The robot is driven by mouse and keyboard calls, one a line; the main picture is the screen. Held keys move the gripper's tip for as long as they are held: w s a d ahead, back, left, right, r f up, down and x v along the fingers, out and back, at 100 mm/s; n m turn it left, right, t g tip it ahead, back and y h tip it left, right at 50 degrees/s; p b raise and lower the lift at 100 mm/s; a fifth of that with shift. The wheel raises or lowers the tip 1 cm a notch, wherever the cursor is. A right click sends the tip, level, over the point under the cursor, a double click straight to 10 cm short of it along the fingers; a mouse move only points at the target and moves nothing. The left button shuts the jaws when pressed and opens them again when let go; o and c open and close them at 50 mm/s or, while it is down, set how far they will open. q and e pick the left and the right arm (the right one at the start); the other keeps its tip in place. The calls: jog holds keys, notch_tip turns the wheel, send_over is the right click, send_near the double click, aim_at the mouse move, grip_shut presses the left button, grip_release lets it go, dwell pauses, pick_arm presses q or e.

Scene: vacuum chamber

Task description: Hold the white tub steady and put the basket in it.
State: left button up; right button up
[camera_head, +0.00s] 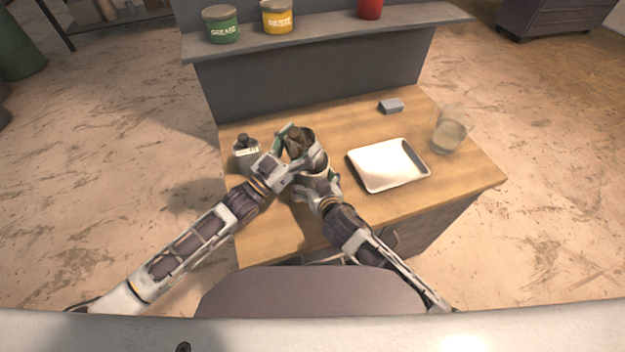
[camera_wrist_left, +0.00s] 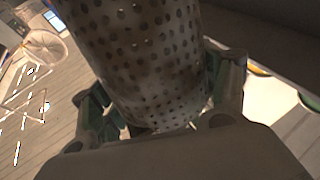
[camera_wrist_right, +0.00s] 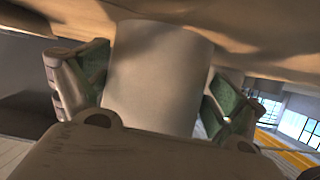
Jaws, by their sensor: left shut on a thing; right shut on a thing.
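My left gripper (camera_head: 291,157) is shut on the basket (camera_head: 298,142), a dark metal cylinder. In the left wrist view the basket (camera_wrist_left: 150,55) shows its perforated wall between the fingers. My right gripper (camera_head: 319,178) is shut on the white tub (camera_head: 317,164), just right of the basket and nearer to me. In the right wrist view the tub (camera_wrist_right: 158,75) is a plain pale cylinder between green-padded fingers. The basket appears beside the tub's far left side; its height above the table is hard to tell. The grippers hide parts of both.
A small white container with a dark top (camera_head: 246,152) stands close left of my left gripper. A shallow white tray (camera_head: 388,165) lies to the right. A shelf (camera_head: 330,30) with cans runs behind.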

pick_arm(q)
jog(key=shift+f, duration=1.2)
jog(key=o, duration=1.3)
jog(key=shift+f, duration=0.1)
jog(key=shift+f, duration=0.1)
jog(key=shift+v, duration=5.95)
pick_arm(e)
jog(key=o, duration=0.7)
jog(key=shift+v, duration=6)
